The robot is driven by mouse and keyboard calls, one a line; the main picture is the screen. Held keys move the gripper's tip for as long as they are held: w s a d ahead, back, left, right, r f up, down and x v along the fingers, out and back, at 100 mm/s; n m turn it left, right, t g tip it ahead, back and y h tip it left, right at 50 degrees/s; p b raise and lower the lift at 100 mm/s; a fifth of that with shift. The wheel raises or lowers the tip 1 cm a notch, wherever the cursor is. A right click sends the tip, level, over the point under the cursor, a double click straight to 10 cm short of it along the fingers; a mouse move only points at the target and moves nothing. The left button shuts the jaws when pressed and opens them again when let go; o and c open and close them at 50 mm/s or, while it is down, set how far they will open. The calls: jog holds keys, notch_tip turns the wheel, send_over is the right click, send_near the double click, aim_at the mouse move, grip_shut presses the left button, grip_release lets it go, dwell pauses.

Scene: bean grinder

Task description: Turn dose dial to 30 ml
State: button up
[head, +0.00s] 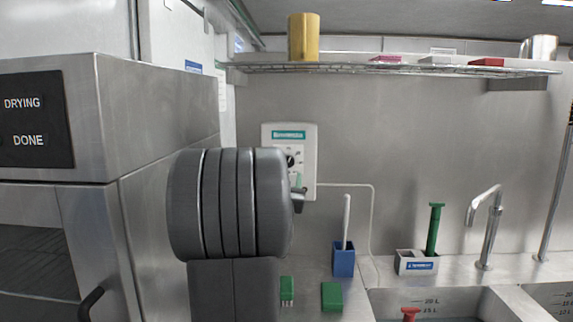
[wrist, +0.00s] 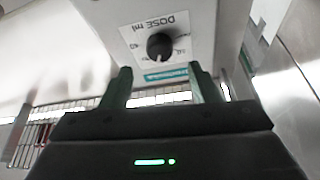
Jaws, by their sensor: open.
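The dose dial is a round black knob (wrist: 160,46) on a white scale plate marked "DOSE ml" in the wrist view. A pale pointer mark on the knob points toward the bottom of that picture; most scale numbers are too blurred to read. In the head view the dial (head: 291,160) sits on a white dispenser box (head: 309,160) on the wall, partly hidden by my arm. My gripper (wrist: 160,84) is open and empty, its two green fingers spread just below the knob in the wrist view, not around it. It also shows small in the head view (head: 299,183).
A steel machine (head: 165,180) stands close on the left. A wire shelf (head: 400,68) with a yellow container (head: 303,37) runs above. A blue holder (head: 344,261), green brushes (head: 332,296), a sink (head: 430,303) and a tap (head: 488,230) are on the right.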

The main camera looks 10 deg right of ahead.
jog(key=p+x, duration=0.1)
jog(key=x, duration=0.4)
jog(key=shift+w+d+r, duration=0.1)
jog(key=shift+w, duration=0.05)
jog(key=c, duration=1)
jog(key=shift+o, duration=0.2)
jog(key=m+g+h, duration=0.1)
jog(key=m, duration=0.2)
jog(key=m+g+h+b, duration=0.1)
jog(key=m+h, duration=0.1)
jog(key=m, duration=0.2)
jog(key=shift+a, duration=0.2)
jog(key=o, duration=1)
jog(key=shift+c, duration=0.2)
